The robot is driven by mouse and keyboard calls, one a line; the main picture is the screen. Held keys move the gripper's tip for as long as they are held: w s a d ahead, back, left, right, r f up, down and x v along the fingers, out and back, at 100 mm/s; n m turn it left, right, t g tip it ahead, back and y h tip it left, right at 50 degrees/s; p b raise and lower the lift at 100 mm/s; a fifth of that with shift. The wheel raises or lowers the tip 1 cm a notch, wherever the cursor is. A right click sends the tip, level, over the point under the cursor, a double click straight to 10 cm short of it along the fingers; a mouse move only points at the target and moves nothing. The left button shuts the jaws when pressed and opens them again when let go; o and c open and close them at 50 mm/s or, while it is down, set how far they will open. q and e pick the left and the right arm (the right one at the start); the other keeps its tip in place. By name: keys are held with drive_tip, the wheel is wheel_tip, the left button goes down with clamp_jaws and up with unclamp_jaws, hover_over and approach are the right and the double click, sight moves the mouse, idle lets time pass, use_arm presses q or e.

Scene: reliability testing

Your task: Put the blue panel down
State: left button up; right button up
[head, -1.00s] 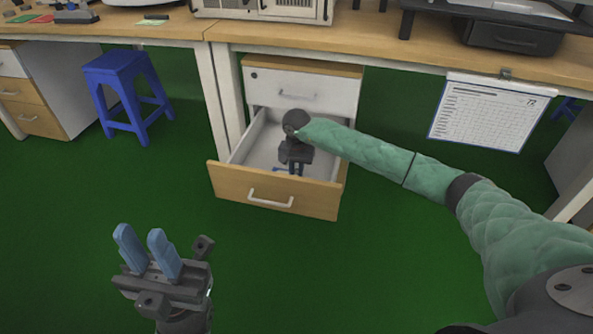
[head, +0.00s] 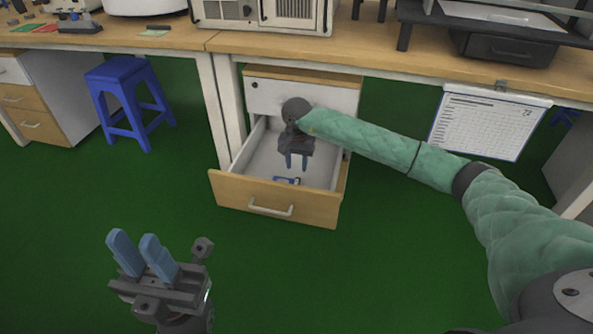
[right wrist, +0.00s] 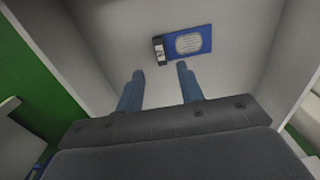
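The blue panel (right wrist: 190,43), with a pale label and a dark piece at its left end, lies on the drawer floor. In the head view the panel (head: 286,180) shows small inside the open drawer (head: 245,192). My right gripper (head: 297,163) is inside the drawer above the panel, open and empty. In the right wrist view its blue fingers (right wrist: 158,78) are apart, with the panel beyond their tips and clear of them. My left gripper (head: 135,246) is over the green floor at lower left, its fingers apart with nothing between them.
The drawer's side walls stand close around my right gripper. The wooden desk (head: 370,62) is above and behind it. A blue stool (head: 122,92) stands at the left. A calendar sheet (head: 487,122) hangs from the desk edge at right. Green floor in front is clear.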

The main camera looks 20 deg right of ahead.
drive_tip(key=shift+r+p, duration=0.5)
drive_tip(key=shift+r, duration=1.9)
